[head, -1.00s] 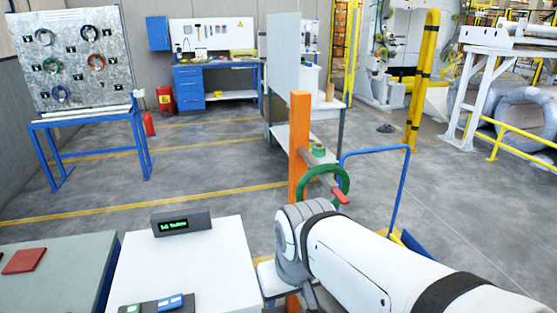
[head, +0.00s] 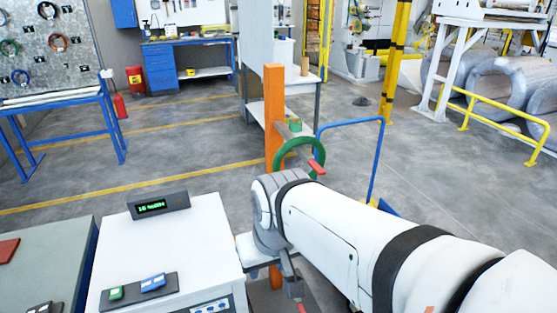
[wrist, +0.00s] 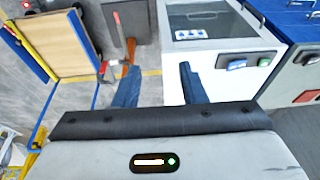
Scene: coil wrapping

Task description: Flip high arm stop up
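In the head view an orange post (head: 274,110) stands behind my arm. A grey arm juts from it with a green coil (head: 312,146) hung on it. A red stop (head: 317,167) at the arm's front end points outward, not upright. A second red piece (head: 300,306) shows low beside my arm. In the wrist view my gripper (wrist: 158,80) has its two blue-grey fingers apart with nothing between them. Red tips (wrist: 103,67) show left of the fingers; I cannot tell which stop they belong to.
A white cabinet (head: 215,262) with a small green display (head: 158,205) and buttons stands left of my arm. A blue rail (head: 375,165) stands right of the post. A tool bench (head: 185,65) and hanging board (head: 45,45) are at the back. Floor between is clear.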

